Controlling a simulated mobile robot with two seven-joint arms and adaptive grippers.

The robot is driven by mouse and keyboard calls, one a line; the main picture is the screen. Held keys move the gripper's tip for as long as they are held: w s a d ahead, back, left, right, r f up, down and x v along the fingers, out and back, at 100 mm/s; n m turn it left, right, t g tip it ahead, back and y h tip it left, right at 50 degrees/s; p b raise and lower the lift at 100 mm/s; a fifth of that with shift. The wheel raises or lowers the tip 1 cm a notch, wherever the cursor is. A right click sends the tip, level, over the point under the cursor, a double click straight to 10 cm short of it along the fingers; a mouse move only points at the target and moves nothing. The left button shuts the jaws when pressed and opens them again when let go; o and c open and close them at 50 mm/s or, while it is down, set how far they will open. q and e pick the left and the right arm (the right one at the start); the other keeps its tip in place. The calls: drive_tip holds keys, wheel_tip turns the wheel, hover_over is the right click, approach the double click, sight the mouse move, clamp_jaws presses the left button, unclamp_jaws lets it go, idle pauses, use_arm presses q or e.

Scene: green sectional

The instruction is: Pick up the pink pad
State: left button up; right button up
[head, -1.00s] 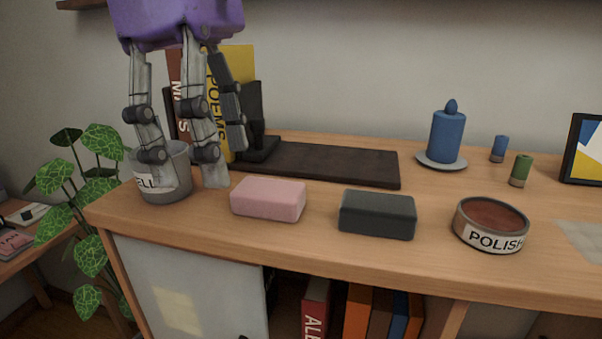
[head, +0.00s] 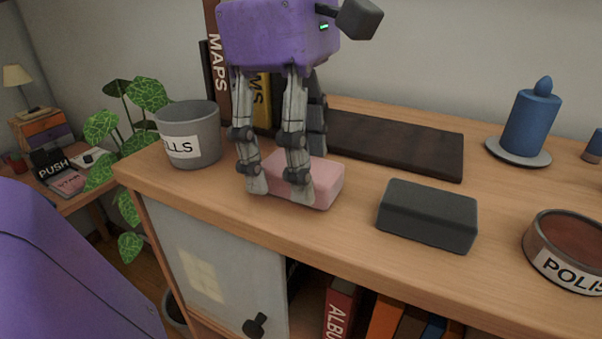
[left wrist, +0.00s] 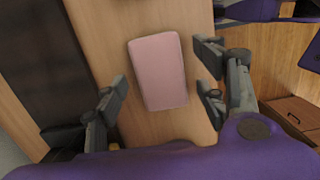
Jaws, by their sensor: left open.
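The pink pad (head: 325,182) is a rounded block lying flat on the wooden cabinet top. My left gripper (head: 279,188) points down at it, and its fingers hide part of the pad's left side in the head view. In the left wrist view the pad (left wrist: 158,72) lies beyond and between the spread fingertips of my left gripper (left wrist: 162,82), with gaps on both sides. The gripper is open and holds nothing. My right gripper is in neither view.
A dark grey block (head: 428,215) lies right of the pad, then a polish tin (head: 567,258). A grey pot (head: 190,135) stands to the left. A dark board (head: 395,145), books (head: 217,70) and a blue candle (head: 531,122) are behind. The front edge is close.

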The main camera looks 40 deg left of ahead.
use_arm(q)
drive_tip(key=c, duration=1.1)
drive_tip(key=shift+r, duration=0.55)
wheel_tip(320, 180, up, 2)
drive_tip(key=shift+d+r, duration=0.1)
drive_tip(key=shift+r, duration=0.1)
drive_tip(key=s+d+r, duration=0.2)
drive_tip(key=d+r, duration=0.7)
drive_tip(key=d, duration=0.4)
drive_tip(key=shift+s+d+r, duration=0.2)
drive_tip(key=shift+s+d, duration=0.1)
drive_tip(key=shift+s, duration=0.05)
